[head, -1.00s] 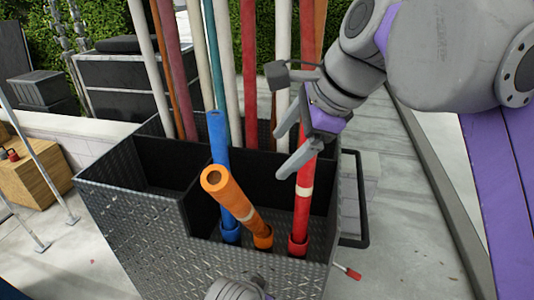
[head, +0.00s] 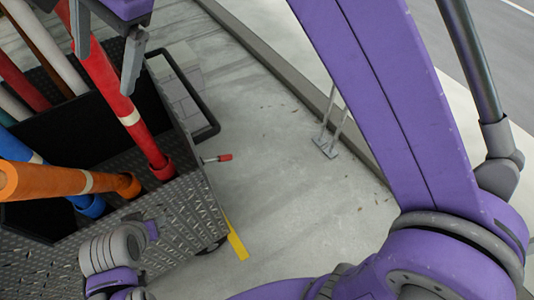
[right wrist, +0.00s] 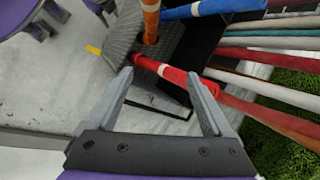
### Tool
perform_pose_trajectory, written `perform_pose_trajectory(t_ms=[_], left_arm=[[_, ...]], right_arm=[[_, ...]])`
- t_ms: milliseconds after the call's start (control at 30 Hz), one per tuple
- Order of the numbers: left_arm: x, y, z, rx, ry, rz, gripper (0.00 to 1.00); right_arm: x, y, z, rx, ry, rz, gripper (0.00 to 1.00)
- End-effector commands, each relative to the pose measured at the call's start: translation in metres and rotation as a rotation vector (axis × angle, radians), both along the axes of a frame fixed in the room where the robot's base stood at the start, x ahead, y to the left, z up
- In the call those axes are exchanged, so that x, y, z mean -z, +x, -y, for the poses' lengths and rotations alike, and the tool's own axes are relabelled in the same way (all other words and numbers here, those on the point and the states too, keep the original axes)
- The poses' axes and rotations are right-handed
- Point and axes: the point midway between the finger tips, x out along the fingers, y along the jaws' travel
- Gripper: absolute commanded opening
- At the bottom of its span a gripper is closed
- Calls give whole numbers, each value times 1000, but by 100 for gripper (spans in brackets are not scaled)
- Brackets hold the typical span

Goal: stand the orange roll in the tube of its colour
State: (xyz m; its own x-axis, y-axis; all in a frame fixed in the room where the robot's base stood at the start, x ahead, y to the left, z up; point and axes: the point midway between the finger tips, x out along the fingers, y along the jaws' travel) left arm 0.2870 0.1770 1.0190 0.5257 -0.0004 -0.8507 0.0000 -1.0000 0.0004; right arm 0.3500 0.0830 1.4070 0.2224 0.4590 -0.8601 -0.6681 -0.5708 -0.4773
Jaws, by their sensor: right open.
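The orange roll (head: 45,181) has its lower end at the orange tube (head: 129,186) of the metal cart and leans well over, its open top end toward the left edge of the head view. In the right wrist view the orange roll (right wrist: 150,18) is at the top. My right gripper (head: 106,50) is open and empty, above the cart by the red roll (head: 105,75). In the right wrist view the red roll (right wrist: 160,70) crosses between the fingertips; I cannot tell whether it touches them.
A blue roll (head: 20,148) stands in a blue tube beside the orange one. The red roll stands in a red tube (head: 162,168). Several long rolls fill the back of the cart (head: 185,215). A red-ended handle (head: 224,158) sticks out at its side.

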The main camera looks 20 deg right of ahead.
Motion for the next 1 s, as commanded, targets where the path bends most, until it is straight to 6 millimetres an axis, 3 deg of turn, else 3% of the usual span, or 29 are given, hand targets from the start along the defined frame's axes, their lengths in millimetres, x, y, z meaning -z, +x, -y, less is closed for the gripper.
perform_pose_trajectory(t_ms=[100, 233, 400, 533, 600, 700, 1000], left_arm=[[0, 0, 0, 0, 0, 0, 50], [0, 0, 0, 0, 0, 0, 50], [0, 0, 0, 0, 0, 0, 50], [0, 0, 0, 0, 0, 0, 50], [0, 0, 0, 0, 0, 0, 50], [0, 0, 0, 0, 0, 0, 50], [0, 0, 0, 0, 0, 0, 50]], right_arm=[[64, 24, 54, -93, -118, 154, 85], [147, 28, 117, -222, -281, 299, 85], [266, -2, 196, -402, -512, 423, 85], [337, -34, 235, -518, -650, 466, 85], [362, -48, 248, -563, -700, 475, 85], [383, -60, 258, -604, -743, 482, 85], [388, -63, 260, -619, -756, 485, 85]])
